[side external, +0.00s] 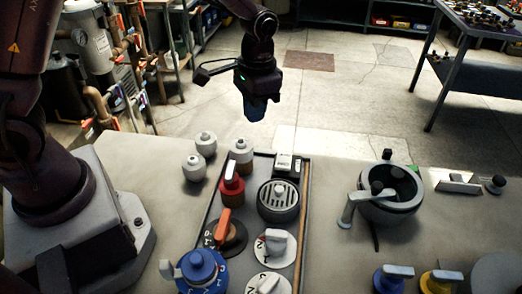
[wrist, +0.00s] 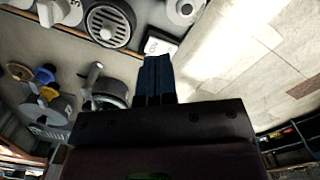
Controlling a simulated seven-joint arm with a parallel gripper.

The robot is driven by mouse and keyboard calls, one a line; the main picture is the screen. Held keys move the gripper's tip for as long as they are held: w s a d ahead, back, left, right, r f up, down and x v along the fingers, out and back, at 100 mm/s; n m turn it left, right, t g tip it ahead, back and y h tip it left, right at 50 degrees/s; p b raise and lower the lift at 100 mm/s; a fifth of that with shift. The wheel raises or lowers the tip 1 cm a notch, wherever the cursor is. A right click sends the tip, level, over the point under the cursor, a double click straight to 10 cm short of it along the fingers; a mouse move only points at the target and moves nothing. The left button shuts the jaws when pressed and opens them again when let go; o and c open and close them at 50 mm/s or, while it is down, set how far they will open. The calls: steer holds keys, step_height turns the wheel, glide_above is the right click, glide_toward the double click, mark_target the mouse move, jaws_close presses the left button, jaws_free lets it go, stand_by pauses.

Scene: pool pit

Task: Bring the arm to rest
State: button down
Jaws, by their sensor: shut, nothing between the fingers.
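My gripper (side external: 256,112) hangs in the air above the far edge of the table, with its dark blue fingers pointing down. It is shut and empty. In the wrist view the fingers (wrist: 157,75) are together, with nothing between them. Below and nearer in the side view is a tray (side external: 303,205) of knobs and valves; the gripper is apart from it and touches nothing.
The tray holds a round grilled drain (side external: 278,199), a red valve (side external: 231,182), an orange-handled knob (side external: 222,228) and a blue knob (side external: 199,268). A grey bowl-like valve (side external: 389,200) stands to the right. Open floor (side external: 340,100) lies beyond the table.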

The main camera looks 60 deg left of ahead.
steer(key=s+a+r+n+t, duration=0.1)
steer(key=s+r+t, duration=0.5)
steer(key=s+r, duration=1.1)
steer(key=shift+s+a+r+n, duration=0.3)
steer(key=shift+s+a+n, duration=0.15)
steer(key=shift+a, duration=0.4)
